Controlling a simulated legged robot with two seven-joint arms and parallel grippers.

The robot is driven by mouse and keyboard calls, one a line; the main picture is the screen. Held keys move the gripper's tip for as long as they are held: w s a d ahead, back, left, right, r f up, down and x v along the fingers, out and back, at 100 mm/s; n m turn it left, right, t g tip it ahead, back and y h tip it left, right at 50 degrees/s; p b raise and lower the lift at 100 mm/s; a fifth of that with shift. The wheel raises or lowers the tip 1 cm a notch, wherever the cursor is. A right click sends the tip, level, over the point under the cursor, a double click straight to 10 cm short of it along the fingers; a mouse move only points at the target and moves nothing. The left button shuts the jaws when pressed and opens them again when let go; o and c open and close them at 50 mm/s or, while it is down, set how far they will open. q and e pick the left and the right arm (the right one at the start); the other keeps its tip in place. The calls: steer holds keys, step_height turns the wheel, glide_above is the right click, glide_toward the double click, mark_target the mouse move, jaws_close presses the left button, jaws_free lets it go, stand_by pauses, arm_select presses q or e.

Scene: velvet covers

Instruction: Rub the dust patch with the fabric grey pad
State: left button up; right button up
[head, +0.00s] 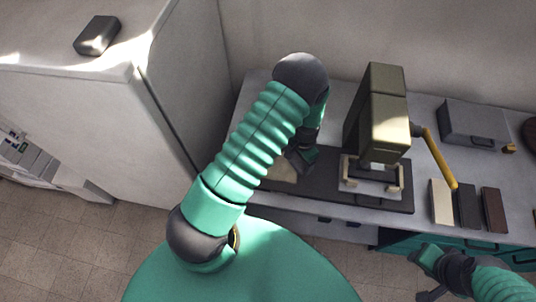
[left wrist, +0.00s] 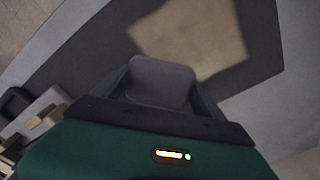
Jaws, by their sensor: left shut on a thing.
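The dust patch (left wrist: 190,32) is a beige, roughly square area on a dark board (left wrist: 262,40) in the left wrist view. In the head view the patch (head: 281,173) shows partly behind my left arm. My left gripper (head: 300,160) is over the board, beside the patch. It is shut on the grey pad (left wrist: 160,80), which shows between the fingers in the left wrist view. I cannot tell whether the pad touches the board. My right gripper (head: 422,275) is at the lower right of the head view, in front of the counter, open and empty.
An olive press (head: 378,120) with a yellow lever (head: 438,155) stands right of the patch, a pale-handled frame (head: 371,178) below it. Further right are several coloured blocks (head: 467,205) and a grey case (head: 474,125). A tall white cabinet (head: 145,110) bounds the left.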

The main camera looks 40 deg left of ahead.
arm_select(q)
steer(key=shift+w+d+f, duration=0.1)
steer(key=shift+w+d, duration=0.15)
steer(key=shift+d, duration=0.1)
steer(key=r, duration=0.1)
steer(key=r+p, duration=0.1)
steer(key=shift+w+r+p, duration=0.2)
steer(key=shift+r+p, duration=0.1)
steer(key=r, duration=0.1)
steer(key=r+p, duration=0.1)
steer(key=a+r+p, duration=0.1)
steer(key=shift+s, duration=0.25)
steer(key=shift+w+d+r+p, duration=0.1)
steer(key=shift+d+r+p, duration=0.1)
steer(key=shift+r+p, duration=0.5)
steer(key=shift+d+r, duration=0.25)
steer(key=shift+r, duration=0.3)
steer(key=shift+a, duration=0.1)
steer(key=shift+a+f, duration=0.1)
steer(key=shift+a, duration=0.1)
